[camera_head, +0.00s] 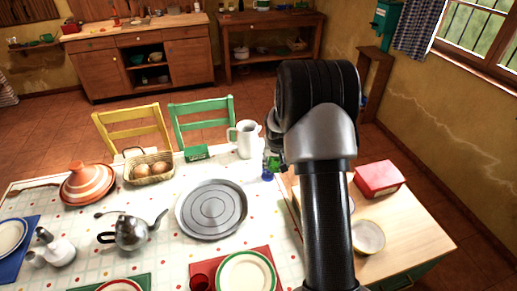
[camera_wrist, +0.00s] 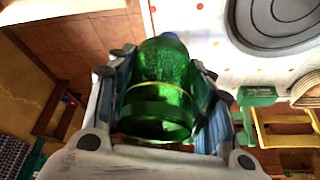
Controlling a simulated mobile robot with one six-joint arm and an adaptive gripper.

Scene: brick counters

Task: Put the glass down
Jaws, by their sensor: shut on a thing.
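A green glass (camera_wrist: 160,100) fills the middle of the wrist view, between the fingers of my gripper (camera_wrist: 166,66). The fingers press on it from both sides, so my gripper is shut on it. A bit of blue shows at its far end. In the head view the glass (camera_head: 273,163) is a small green and blue shape, mostly hidden behind my arm. It is at the right edge of the white dotted table (camera_head: 165,205). I cannot tell whether it touches the tabletop.
A round grey tray (camera_head: 211,209) lies left of the glass. A white pitcher (camera_head: 246,139), a green box (camera_head: 197,153) and an egg basket (camera_head: 149,168) stand along the far edge. A wooden counter (camera_head: 415,228) on the right holds a red box (camera_head: 379,179) and a bowl (camera_head: 368,237).

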